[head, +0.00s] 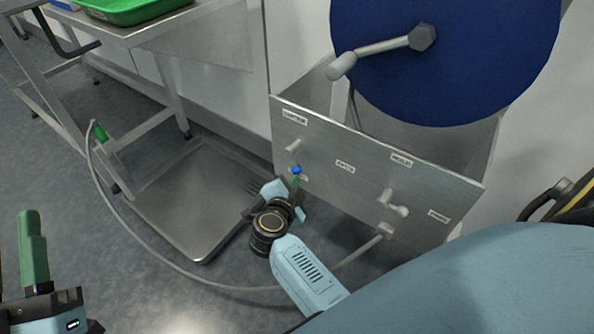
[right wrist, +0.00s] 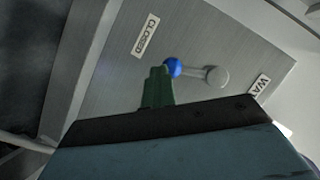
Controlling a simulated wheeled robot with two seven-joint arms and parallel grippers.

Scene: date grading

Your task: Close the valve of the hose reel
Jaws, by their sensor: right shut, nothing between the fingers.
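The hose reel is a large blue disc (head: 445,55) with a grey crank, above a steel panel (head: 350,145). On the panel's left, a small valve lever with a blue ball end (head: 297,170) points downward from its grey pivot (head: 293,145). The right wrist view shows the blue ball (right wrist: 172,67), the pivot (right wrist: 217,76) and a CLOSED label (right wrist: 145,35). My right gripper (head: 294,181) is shut and empty, its green fingertips (right wrist: 158,72) right beside the ball; contact is unclear. My left gripper (head: 33,240) is at the lower left, partly cut off.
A second grey handle (head: 395,203) is on the panel's right. A grey hose (head: 200,275) runs from a fitting below it across the floor to a green nozzle (head: 100,132). A steel tray (head: 185,200) lies left of my right arm. A steel table (head: 140,33) stands behind.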

